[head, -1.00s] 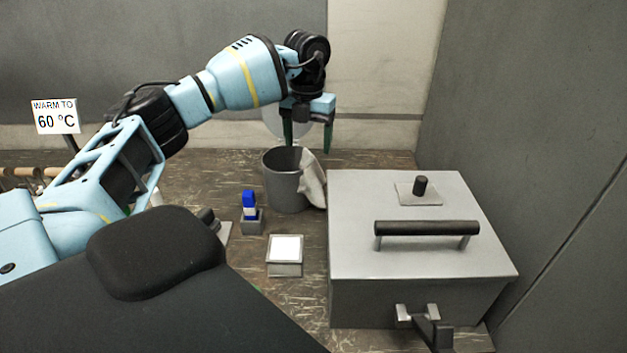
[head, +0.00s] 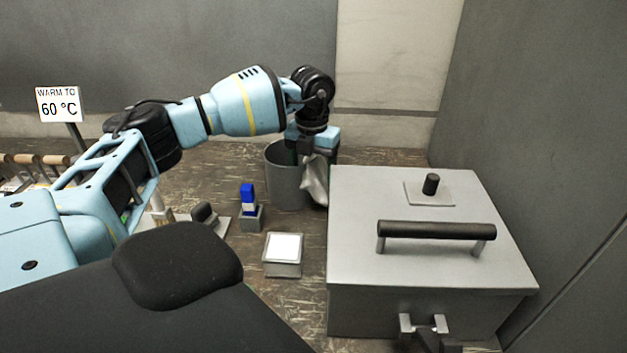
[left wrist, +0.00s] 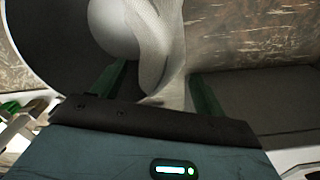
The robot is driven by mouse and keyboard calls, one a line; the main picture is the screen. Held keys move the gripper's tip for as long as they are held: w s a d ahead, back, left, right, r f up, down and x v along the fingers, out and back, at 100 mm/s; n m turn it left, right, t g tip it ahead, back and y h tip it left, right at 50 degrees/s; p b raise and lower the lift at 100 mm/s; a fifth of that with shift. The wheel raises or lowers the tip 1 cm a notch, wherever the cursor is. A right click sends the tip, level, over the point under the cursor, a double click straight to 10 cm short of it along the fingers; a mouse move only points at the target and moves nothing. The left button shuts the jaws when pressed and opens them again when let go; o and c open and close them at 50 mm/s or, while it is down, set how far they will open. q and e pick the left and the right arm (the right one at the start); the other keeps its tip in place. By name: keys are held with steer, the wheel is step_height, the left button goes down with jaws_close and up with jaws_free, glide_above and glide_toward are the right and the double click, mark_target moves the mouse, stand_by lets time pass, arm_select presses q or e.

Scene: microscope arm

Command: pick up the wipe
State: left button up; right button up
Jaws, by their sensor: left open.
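The wipe is a pale grey-white cloth (head: 316,183) draped over the right side of the rim of a grey bin (head: 286,187). My left gripper (head: 312,153) is open and points down at the bin's rim, at the top of the wipe. In the left wrist view the wipe (left wrist: 162,45) hangs between the two green fingers (left wrist: 158,85), with a gap on the right side. The fingertips are partly hidden in the head view. My right gripper is not in view.
A large grey box (head: 430,265) with a black handle (head: 436,230) stands close to the right of the bin. A blue-topped item in a small holder (head: 250,215) and a white-topped block (head: 283,250) stand in front. A sign reading 60 °C (head: 59,104) is at left.

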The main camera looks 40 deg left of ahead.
arm_select(q)
steer(key=shift+f, duration=0.4)
steer(key=shift+f, duration=1.35)
steer(key=shift+c, duration=0.3)
